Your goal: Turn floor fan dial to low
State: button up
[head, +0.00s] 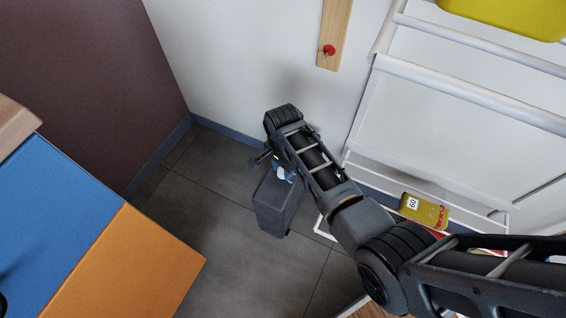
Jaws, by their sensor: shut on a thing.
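A dark grey upright box-shaped unit (272,204), which I take to be the floor fan, stands on the tiled floor near the wall. A small blue and white patch shows at its top, beside my arm. My gripper (264,157) reaches down to the top of this unit and is mostly hidden behind my wrist. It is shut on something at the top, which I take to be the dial. The dial itself and its setting cannot be made out.
A white rack (455,90) stands at the right, with a yellow box (424,210) on its lower shelf and a yellow-green container (510,14) above. A blue and orange surface (110,240) is at the left. A wooden strip with a red knob (329,50) is on the wall.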

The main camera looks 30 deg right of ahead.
jog(key=m+p, duration=0.1)
jog(key=m, duration=0.1)
jog(key=m+p, duration=0.1)
jog(key=m, duration=0.1)
jog(key=shift+r+m+p, duration=0.2)
jog(key=shift+m+p, duration=0.1)
jog(key=shift+p, duration=0.1)
jog(key=shift+f+m+p, duration=0.15)
jog(key=shift+m+p, duration=0.55)
jog(key=shift+m, duration=1)
jog(key=o, duration=1)
jog(key=shift+o, duration=0.2)
notch_tip(320, 180, up, 8)
jog(key=p, duration=0.3)
jog(key=shift+f, duration=0.15)
